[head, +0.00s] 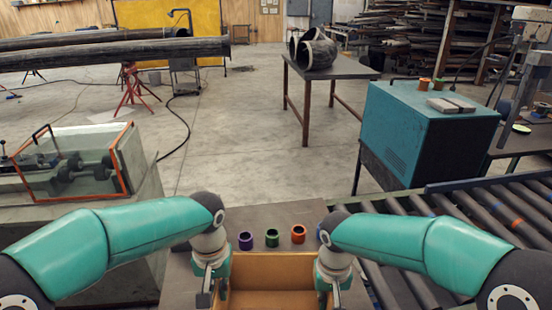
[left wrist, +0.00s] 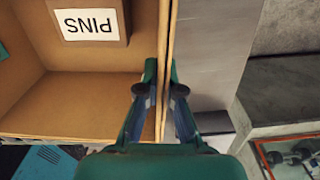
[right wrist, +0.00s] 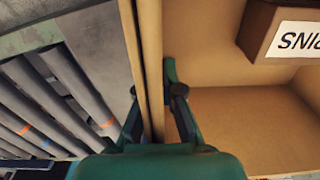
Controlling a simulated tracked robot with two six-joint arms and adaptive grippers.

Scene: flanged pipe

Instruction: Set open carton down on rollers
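The open carton (head: 270,273) is at the bottom middle of the head view, between my two grippers; its near part is cut off. A small brown box labelled PINS (left wrist: 90,22) lies inside the carton, and it shows in the right wrist view too (right wrist: 285,35). My left gripper (left wrist: 164,75) has its fingers on both sides of the carton's left wall, close against it. My right gripper (right wrist: 152,85) pinches the right wall the same way. The rollers (head: 480,225) lie to the right of the carton. I cannot tell whether the carton touches the table.
Purple (head: 246,241), green (head: 272,237) and orange (head: 298,234) rings stand on the grey table (head: 285,212) behind the carton. A teal machine (head: 425,130) stands beyond the rollers. A glass-sided case (head: 75,165) is at left.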

